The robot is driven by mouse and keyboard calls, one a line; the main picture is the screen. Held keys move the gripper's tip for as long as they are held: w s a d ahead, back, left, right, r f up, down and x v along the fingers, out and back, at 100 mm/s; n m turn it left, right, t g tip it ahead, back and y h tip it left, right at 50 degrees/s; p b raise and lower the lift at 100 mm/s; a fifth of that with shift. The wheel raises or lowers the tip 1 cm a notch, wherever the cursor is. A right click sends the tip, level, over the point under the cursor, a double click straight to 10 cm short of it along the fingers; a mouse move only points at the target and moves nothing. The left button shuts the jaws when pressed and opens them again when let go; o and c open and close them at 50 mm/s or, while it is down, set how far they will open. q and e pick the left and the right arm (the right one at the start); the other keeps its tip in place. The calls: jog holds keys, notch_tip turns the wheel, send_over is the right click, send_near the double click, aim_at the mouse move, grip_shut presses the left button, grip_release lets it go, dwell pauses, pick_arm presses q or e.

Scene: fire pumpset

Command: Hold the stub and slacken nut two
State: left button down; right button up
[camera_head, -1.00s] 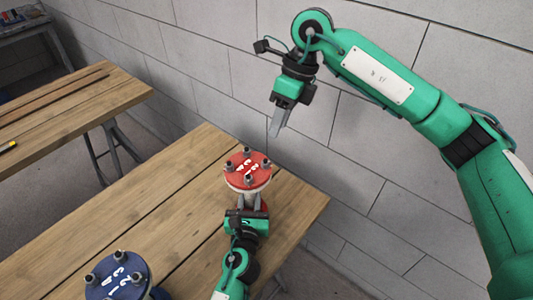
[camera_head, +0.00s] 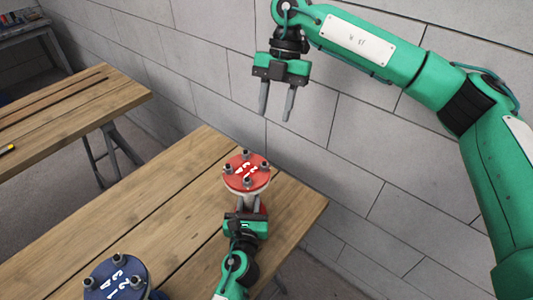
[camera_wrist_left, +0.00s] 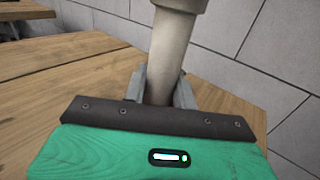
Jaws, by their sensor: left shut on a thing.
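The stub (camera_wrist_left: 170,50) is a pale upright pipe, seen close up in the left wrist view. On top of it sits a red round flange (camera_head: 240,176) with several grey nuts around its rim and white painted numbers, too small to read surely. My left gripper (camera_wrist_left: 160,88) is shut on the stub below the flange, one finger on each side. In the head view the left gripper's body hides much of the stub. My right gripper (camera_head: 276,114) is open and empty, fingers pointing down, above and slightly right of the red flange, clear of it.
The flange stands near the right end of a wooden bench (camera_head: 150,220). A blue flange (camera_head: 118,278) with similar nuts is at the bench's front. A grey block wall (camera_head: 400,150) runs behind. A second wooden bench (camera_head: 60,115) stands at left.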

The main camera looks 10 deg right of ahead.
aim_at(265, 163)
jog(key=shift+m, duration=0.4)
jog(key=x, duration=1.2)
jog(key=shift+r, duration=0.1)
grip_shut()
